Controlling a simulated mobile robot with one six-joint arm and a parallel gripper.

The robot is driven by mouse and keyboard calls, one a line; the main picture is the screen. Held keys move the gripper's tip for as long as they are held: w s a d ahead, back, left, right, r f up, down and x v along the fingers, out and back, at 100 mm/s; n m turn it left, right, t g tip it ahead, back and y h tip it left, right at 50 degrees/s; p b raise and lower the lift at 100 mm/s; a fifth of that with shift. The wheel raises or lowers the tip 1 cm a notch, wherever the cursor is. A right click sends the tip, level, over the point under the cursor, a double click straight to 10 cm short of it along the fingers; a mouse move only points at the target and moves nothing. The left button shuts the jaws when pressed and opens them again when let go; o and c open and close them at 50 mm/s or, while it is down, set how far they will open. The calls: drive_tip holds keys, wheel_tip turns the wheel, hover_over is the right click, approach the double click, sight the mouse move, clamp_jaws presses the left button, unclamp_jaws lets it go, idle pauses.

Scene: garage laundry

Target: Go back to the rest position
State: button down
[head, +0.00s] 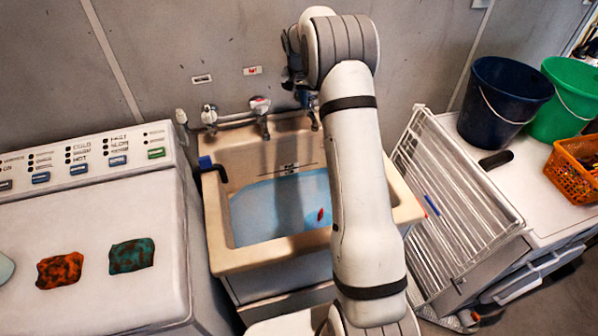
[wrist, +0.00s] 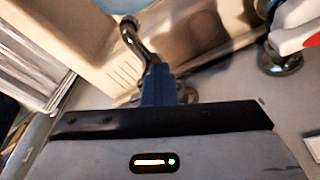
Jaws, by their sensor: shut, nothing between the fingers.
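My arm reaches up over the sink in the head view, its wrist bent near the wall. My gripper (head: 303,97) is at the wall behind the sink, by the right end of the tap pipe, partly hidden by my arm. In the wrist view, my gripper (wrist: 158,72) shows as a narrow blue pair of fingers, shut and empty. A curved metal tap part (wrist: 135,35) shows just beyond the fingertips; I cannot tell whether they touch.
The beige sink (head: 235,262) holds blue water and a small red thing (head: 320,214). A washer (head: 95,290) with two cloths stands left. A white drying rack (head: 450,205), blue bucket (head: 500,95), green bucket (head: 567,95) and orange basket (head: 572,170) are right.

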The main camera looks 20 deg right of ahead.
drive_tip(key=shift+t, duration=0.6)
drive_tip(key=r, duration=0.2)
drive_tip(key=w+r, duration=0.1)
drive_tip(key=r, duration=0.1)
drive_tip(key=w+r, duration=0.1)
drive_tip(key=r, duration=0.1)
drive_tip(key=shift+w+a, duration=0.15)
drive_tip(key=shift+r, duration=0.1)
drive_tip(key=s+a+r+n, duration=0.1)
drive_tip(key=s+a+r, duration=0.1)
drive_tip(key=s+r, duration=0.35)
drive_tip(key=s+a+r+n, duration=0.1)
drive_tip(key=s+a+r, duration=0.15)
drive_tip(key=s, duration=0.65)
drive_tip(key=s+a+r+n, duration=0.1)
drive_tip(key=s+a+r, duration=0.15)
drive_tip(key=s, duration=0.55)
drive_tip(key=s+a+f+n, duration=0.1)
drive_tip(key=s, duration=1)
drive_tip(key=s+a+f+n+y, duration=0.1)
drive_tip(key=s+a+f+n, duration=0.1)
drive_tip(key=s, duration=1)
drive_tip(key=shift+s+a+f+y+b, duration=0.25)
drive_tip(key=shift+s+f+y+b, duration=0.05)
drive_tip(key=shift+b, duration=0.1)
